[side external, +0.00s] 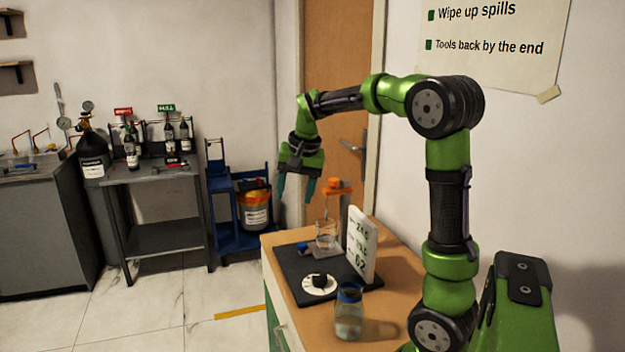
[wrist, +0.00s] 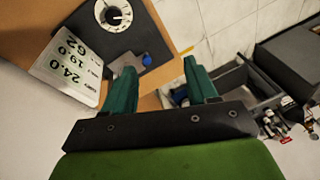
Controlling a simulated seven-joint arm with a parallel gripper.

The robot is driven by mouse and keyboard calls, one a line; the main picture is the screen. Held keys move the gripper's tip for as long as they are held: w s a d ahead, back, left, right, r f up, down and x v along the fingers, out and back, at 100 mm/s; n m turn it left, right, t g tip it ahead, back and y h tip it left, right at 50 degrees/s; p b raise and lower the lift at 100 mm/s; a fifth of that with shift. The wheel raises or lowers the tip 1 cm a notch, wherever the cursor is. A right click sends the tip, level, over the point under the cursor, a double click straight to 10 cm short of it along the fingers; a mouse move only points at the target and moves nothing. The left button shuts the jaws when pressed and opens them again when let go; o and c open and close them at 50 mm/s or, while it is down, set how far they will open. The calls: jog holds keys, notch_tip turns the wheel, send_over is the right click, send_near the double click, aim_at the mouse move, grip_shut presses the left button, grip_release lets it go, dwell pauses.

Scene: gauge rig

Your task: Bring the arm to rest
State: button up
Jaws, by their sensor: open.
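My gripper (side external: 297,190) is open with nothing between its teal fingers. It hangs pointing down, above the far left edge of the wooden bench (side external: 395,297), well clear of its top. In the wrist view my gripper (wrist: 160,72) shows its two fingers spread apart. The black rig plate (side external: 296,269) lies on the bench below and carries a white dial with a black knob (side external: 319,284). A white readout panel (side external: 361,244) stands upright at the plate's right side. A clear glass beaker (side external: 326,236) stands towards the back of the plate.
A jar with a blue rim (side external: 348,313) stands at the bench's front. An orange-topped stand (side external: 338,187) rises behind the beaker, near my fingers in the picture. A blue cart (side external: 235,205) and a grey side table (side external: 150,176) stand to the left. Floor between is mostly clear.

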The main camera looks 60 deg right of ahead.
jog(key=s+a+n+t+y, duration=0.1)
jog(key=s+a+n, duration=0.2)
jog(key=a, duration=0.4)
jog(key=s+a+n+t+y, duration=0.1)
jog(key=s+a+n+t, duration=0.1)
jog(key=s+a, duration=0.3)
jog(key=s+a+f+n+t, duration=0.1)
jog(key=s+a+n, duration=0.2)
jog(key=a, duration=0.8)
jog(key=shift+s+n+y, duration=0.3)
jog(key=shift+s+y, duration=0.1)
jog(key=shift+s, duration=0.05)
